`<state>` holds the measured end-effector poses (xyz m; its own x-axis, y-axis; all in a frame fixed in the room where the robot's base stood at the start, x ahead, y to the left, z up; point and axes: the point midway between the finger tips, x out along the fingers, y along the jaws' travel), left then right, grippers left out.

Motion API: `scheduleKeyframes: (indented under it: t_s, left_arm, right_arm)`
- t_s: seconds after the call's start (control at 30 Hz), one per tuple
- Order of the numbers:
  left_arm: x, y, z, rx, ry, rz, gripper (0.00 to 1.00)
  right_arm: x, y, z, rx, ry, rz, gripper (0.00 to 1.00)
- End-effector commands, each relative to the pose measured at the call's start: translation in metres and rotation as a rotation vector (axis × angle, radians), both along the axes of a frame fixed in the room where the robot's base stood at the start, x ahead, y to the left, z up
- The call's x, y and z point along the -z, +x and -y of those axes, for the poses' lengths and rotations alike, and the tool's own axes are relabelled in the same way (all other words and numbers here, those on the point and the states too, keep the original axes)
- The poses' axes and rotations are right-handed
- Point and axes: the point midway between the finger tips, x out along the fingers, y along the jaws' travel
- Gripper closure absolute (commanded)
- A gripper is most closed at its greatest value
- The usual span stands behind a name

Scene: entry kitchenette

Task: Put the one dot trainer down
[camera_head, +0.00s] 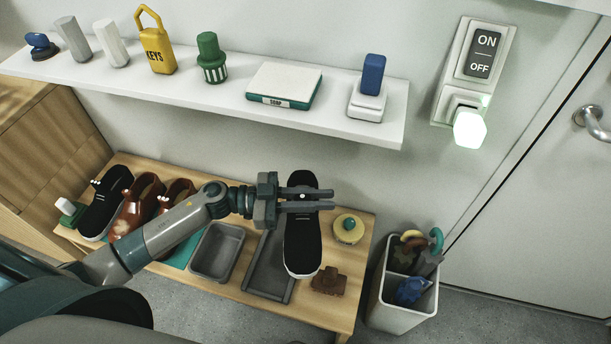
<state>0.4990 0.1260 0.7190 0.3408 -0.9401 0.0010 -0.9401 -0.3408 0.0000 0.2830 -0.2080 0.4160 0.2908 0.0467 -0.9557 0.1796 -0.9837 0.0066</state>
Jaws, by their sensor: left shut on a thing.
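A black trainer (303,245) with a white sole edge and one white dot hangs over the right part of the wooden bench (357,268). My left gripper (318,199) is shut on this one dot trainer near its upper end, with the fingers reaching across it from the left. Below it is a dark grey tray (264,281), partly hidden by the trainer. Another black shoe (103,208) with white marks stands at the bench's left, beside brown shoes (138,210). My right gripper is not in view.
A grey bin (218,253), a yellow round item (349,229) and a brown block-like item (329,281) sit on the bench. A white umbrella stand (399,312) is to the right. A white shelf (215,92) with several items runs above.

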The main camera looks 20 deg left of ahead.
Motion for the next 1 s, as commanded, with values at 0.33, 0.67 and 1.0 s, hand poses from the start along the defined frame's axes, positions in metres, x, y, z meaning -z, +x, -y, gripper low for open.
scheduleKeyframes:
  t_s: [0.33, 0.67, 1.0]
  left_arm:
    - [-0.048, 0.008, 0.019, -0.221, 0.000, 0.002, 1.00]
    - [-0.087, 0.012, 0.021, -0.431, -0.004, 0.001, 1.00]
    - [-0.139, 0.005, -0.002, -0.761, -0.010, -0.010, 1.00]
  right_arm:
    - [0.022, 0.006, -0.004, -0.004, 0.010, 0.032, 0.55]
    - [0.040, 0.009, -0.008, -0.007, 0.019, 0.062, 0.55]
    - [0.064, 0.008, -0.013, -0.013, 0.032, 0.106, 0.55]
